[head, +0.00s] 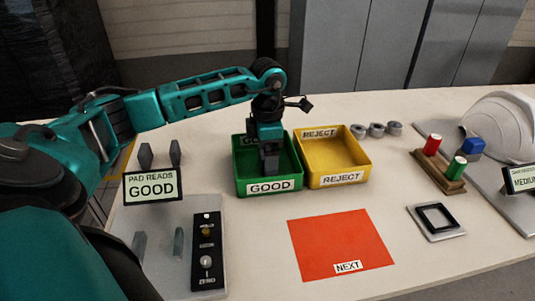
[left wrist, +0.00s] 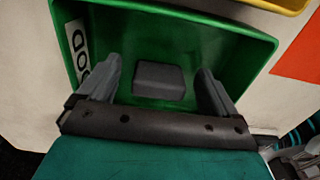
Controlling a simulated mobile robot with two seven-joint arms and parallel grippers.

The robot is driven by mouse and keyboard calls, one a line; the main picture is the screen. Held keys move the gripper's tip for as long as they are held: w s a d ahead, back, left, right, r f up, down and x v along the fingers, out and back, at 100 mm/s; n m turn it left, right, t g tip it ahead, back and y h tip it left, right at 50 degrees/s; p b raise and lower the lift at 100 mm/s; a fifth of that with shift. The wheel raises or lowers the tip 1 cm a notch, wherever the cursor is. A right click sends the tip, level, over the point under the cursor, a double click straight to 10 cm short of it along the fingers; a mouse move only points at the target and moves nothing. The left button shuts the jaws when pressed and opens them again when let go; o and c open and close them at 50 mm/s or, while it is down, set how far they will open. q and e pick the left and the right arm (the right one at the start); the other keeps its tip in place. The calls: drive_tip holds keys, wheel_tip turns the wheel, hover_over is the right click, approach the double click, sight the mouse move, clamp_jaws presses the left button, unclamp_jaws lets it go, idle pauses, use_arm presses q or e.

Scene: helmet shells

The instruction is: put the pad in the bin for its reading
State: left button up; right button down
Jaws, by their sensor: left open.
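The display (head: 151,186) at the left reads "PAD READS GOOD". The green bin (head: 242,188), labelled GOOD, and the yellow bin (head: 345,179), labelled REJECT, stand side by side. My left gripper (head: 270,166) points down into the green bin. In the left wrist view my left gripper (left wrist: 165,88) has its two fingers spread apart. A dark grey pad (left wrist: 159,80) lies inside the green bin (left wrist: 235,45) between the fingers, with visible gaps on both sides. The pad is hidden behind the gripper in the head view. My right gripper is not in view.
An orange mat (head: 340,240) marked NEXT lies in front of the bins. A black control panel (head: 207,250) is at the left. A wooden rack (head: 438,172) with coloured cylinders, a square frame (head: 436,220) and a white helmet shell (head: 505,120) stand at the right.

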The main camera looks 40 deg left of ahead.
use_arm(q)
drive_tip(key=shift+r, duration=0.25)
wheel_tip(320, 180, up, 12)
drive_tip(key=p, duration=0.2)
drive_tip(key=shift+r, duration=0.2)
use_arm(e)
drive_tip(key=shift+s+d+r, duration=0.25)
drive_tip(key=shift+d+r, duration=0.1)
